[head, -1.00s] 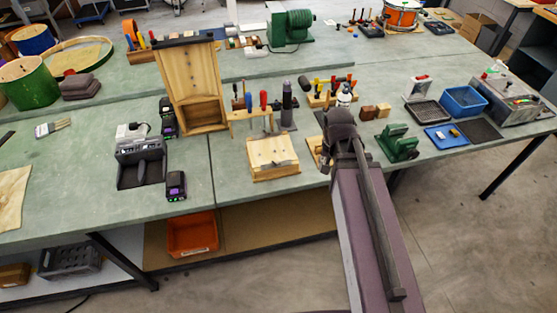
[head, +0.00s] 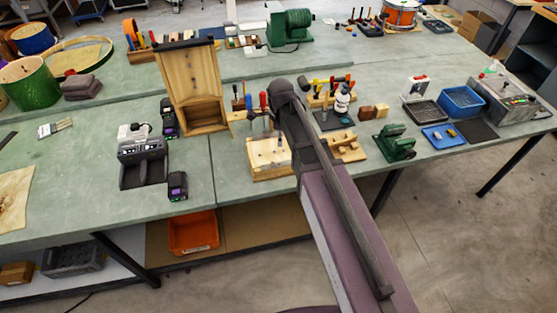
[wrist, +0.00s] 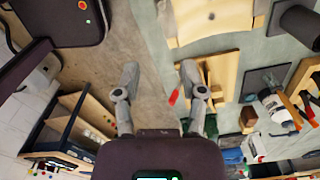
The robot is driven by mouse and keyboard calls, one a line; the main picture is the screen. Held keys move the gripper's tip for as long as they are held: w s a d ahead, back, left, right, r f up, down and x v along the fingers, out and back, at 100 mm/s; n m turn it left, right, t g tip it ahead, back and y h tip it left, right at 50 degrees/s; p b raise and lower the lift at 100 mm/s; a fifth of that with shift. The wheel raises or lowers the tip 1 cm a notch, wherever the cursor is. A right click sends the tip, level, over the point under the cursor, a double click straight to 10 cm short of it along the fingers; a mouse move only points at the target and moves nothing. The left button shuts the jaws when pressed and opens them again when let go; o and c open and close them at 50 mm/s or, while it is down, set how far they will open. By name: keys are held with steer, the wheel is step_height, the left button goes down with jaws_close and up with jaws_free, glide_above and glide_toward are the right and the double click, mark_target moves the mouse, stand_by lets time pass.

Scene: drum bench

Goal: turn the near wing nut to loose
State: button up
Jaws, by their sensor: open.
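A pale wooden box (head: 258,171) sits at the front edge of the bench, partly hidden by my arm in the head view. Its pale top edge shows at the top of the wrist view (wrist: 190,32), with a small dark spot on it. A smaller wooden fixture (head: 347,148) lies just right of my arm; in the wrist view (wrist: 229,78) it is beside the right finger. I cannot make out any wing nut clearly. My gripper (wrist: 160,75) is open and empty, its fingers wide apart near the bench's front edge. A small red piece (wrist: 173,97) shows between them, close to the right finger.
A white-topped bottle (head: 342,98) on a dark plate, wooden blocks (head: 373,112) and a green vice (head: 396,143) stand to the right. A tool rack (head: 240,116) and a tall wooden case (head: 192,85) stand behind. Bare bench lies left of the box.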

mark_target(276, 163)
steer(key=shift+w+a+r+m, duration=0.15)
steer(key=shift+w+a+m, duration=0.2)
steer(key=shift+a+m, duration=0.35)
step_height(276, 163, down, 14)
steer(key=b, duration=1.3)
steer(key=shift+b, duration=0.35)
steer(key=shift+r, duration=0.1)
steer(key=shift+c, duration=0.2)
